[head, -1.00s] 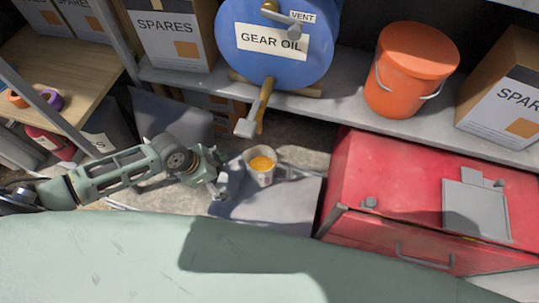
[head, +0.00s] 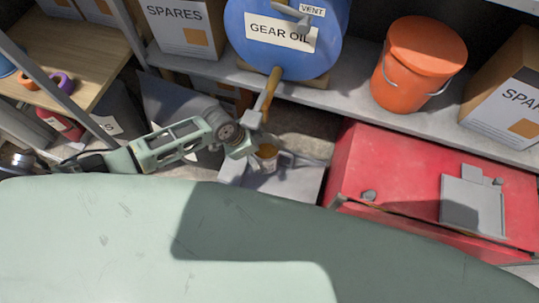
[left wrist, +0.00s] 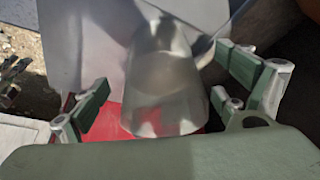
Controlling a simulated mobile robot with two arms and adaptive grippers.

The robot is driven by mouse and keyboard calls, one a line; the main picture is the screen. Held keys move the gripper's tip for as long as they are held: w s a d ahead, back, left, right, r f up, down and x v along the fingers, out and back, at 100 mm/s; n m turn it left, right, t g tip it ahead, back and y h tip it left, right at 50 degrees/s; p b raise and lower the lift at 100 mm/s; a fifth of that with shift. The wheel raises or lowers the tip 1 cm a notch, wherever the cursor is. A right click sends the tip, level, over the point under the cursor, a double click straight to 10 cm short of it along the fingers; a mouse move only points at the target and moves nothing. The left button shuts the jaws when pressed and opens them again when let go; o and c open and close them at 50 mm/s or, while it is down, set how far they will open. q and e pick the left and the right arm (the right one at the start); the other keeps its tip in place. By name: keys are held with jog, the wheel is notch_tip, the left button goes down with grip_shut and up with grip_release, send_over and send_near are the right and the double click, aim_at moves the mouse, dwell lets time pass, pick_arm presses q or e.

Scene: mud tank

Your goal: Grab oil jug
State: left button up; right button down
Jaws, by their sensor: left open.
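The oil jug (head: 267,158) is a small clear jug with amber oil in it. It stands on a grey tray (head: 300,182) below the gear oil drum's tap, partly hidden by my left gripper (head: 245,150). In the left wrist view the translucent jug (left wrist: 165,70) lies between the spread green fingers of the left gripper (left wrist: 162,88), with its handle to the right. The fingers are open, with visible gaps to the jug on both sides. My right gripper is not in view.
A blue gear oil drum (head: 285,55) with a tap (head: 265,92) sits on the shelf just above the jug. A red cabinet (head: 415,175) stands close on the right. An orange bucket (head: 418,65) and spares boxes (head: 185,28) are on the shelf.

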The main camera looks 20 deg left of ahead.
pick_arm(q)
jog(key=shift+w+d+r, duration=0.15)
jog(key=shift+w+d, duration=0.4)
jog(key=shift+d, duration=0.3)
jog(key=shift+p+x, duration=0.3)
jog(key=shift+x, duration=0.45)
jog(key=c, duration=1.7)
